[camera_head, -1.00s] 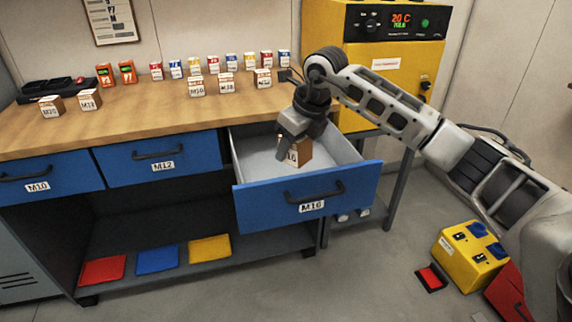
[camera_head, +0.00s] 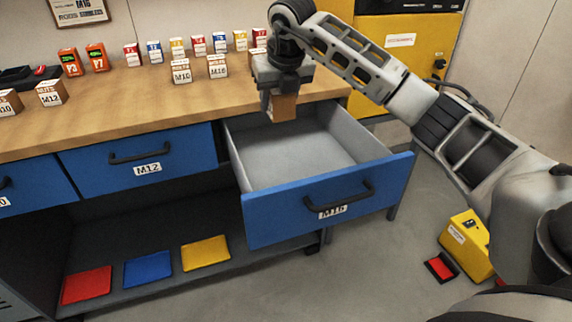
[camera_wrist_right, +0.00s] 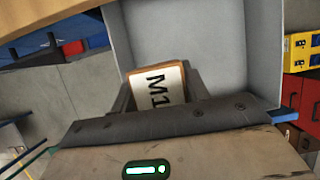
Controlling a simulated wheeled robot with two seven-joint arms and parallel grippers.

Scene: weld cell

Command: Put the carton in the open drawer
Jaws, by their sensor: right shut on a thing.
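The carton (camera_head: 284,109), a small brown box, is held in my right gripper (camera_head: 275,101). In the head view it overlaps the back edge of the open drawer (camera_head: 328,208), a blue-fronted one labelled M16. It appears to be above the drawer, with the inside below it bare. In the right wrist view the carton (camera_wrist_right: 158,84) sits between the fingers, its white label reading "M1" with the rest hidden. The pale drawer inside (camera_wrist_right: 215,50) shows behind it. My left gripper is not in view.
The wooden worktop (camera_head: 130,110) holds several cartons, such as one labelled M10 (camera_head: 181,72), and orange boxes (camera_head: 96,57). A closed drawer (camera_head: 140,160) labelled M12 is left of the open one. A yellow cabinet (camera_head: 405,55) stands behind at right.

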